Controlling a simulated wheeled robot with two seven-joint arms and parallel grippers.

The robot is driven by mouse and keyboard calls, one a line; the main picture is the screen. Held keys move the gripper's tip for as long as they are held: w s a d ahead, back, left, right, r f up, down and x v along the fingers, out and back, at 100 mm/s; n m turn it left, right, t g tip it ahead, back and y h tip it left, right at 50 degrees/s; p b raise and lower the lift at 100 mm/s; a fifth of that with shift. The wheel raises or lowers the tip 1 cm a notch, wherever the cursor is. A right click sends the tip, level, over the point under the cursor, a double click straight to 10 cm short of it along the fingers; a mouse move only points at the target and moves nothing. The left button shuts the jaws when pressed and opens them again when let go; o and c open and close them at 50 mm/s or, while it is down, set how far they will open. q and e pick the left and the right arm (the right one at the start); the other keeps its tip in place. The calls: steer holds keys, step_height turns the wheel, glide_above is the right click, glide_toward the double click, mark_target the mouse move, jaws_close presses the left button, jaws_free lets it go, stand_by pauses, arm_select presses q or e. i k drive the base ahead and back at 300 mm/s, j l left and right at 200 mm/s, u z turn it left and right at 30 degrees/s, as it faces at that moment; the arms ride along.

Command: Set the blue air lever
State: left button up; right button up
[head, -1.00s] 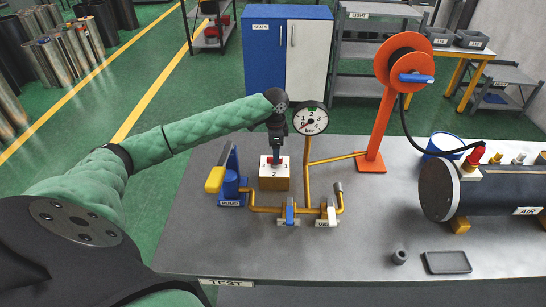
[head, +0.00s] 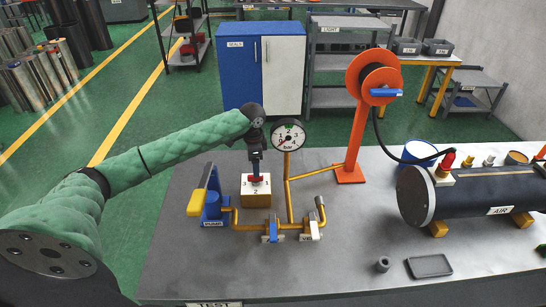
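A small blue lever (head: 272,232) stands upright on the left of two valves in the brass pipe, in the middle of the bench. The label below it is too small to read. My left gripper (head: 257,176) points down at the red knob (head: 252,181) on top of a numbered selector block (head: 257,198), behind and left of that lever. Its fingertips look close to or touching the knob; whether they are shut on it I cannot tell. My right gripper is out of view.
A blue pump (head: 214,205) with a yellow handle stands left of the block. A pressure gauge (head: 288,135) rises behind the valves. An orange reel stand (head: 354,140) has another blue handle (head: 385,92). A dark air tank (head: 460,190) lies right. The bench front is mostly clear.

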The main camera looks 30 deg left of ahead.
mark_target(272, 224)
steer(key=k+l, duration=1.2)
steer(key=k, duration=0.1)
